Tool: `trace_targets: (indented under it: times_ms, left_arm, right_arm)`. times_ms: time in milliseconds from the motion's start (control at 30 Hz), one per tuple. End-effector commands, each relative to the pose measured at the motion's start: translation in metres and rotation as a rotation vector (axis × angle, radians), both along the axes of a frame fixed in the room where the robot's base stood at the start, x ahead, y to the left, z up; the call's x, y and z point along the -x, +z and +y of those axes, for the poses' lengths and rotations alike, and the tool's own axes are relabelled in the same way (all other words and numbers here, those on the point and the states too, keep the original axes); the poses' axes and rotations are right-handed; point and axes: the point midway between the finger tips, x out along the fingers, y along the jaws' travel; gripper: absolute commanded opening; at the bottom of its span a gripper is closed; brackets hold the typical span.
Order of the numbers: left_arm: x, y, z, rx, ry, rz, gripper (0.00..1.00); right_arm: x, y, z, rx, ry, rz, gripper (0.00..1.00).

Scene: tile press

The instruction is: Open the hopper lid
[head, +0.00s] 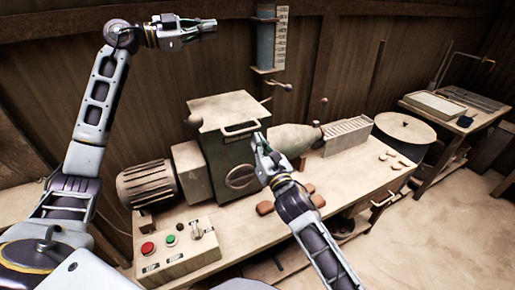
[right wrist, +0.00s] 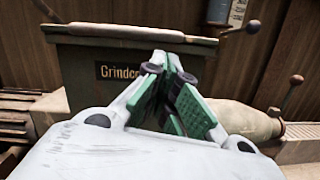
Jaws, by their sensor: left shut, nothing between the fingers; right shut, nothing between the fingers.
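The hopper (head: 228,160) is a dark green box on the bench. Its pale, flat lid (head: 222,107) lies level on top, closed, with a bar handle (head: 240,130) at the front edge. In the right wrist view the lid's front edge (right wrist: 90,31) runs along the top, above the hopper's "Grindco..." label (right wrist: 117,72), partly hidden by my fingers. My right gripper (head: 258,142) is shut and empty in front of the hopper, just below and right of the handle; I cannot tell whether it touches. My left gripper (head: 208,28) is shut and empty, raised high near the back wall.
A motor (head: 148,183) and a control box (head: 175,247) with red and green buttons stand left of the hopper. A tapered barrel (head: 295,138) extends right toward a ribbed block (head: 346,134). Reddish pieces (head: 266,208) lie on the bench (head: 345,180). A blue cylinder (head: 265,40) hangs behind.

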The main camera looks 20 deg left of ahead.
Motion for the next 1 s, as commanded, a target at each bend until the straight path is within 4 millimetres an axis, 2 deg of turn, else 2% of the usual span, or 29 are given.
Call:
trace_targets:
  times_ms: [567, 1000]
  left_arm:
    - [0.000, 0.000, 0.000, 0.000, 0.000, 0.000, 0.00]
    - [0.000, 0.000, 0.000, 0.000, 0.000, 0.000, 0.00]
  right_arm:
    - [-0.001, 0.006, -0.001, 0.001, 0.001, 0.000, 0.00]
    - [0.000, 0.024, -0.002, 0.000, 0.001, -0.002, 0.00]
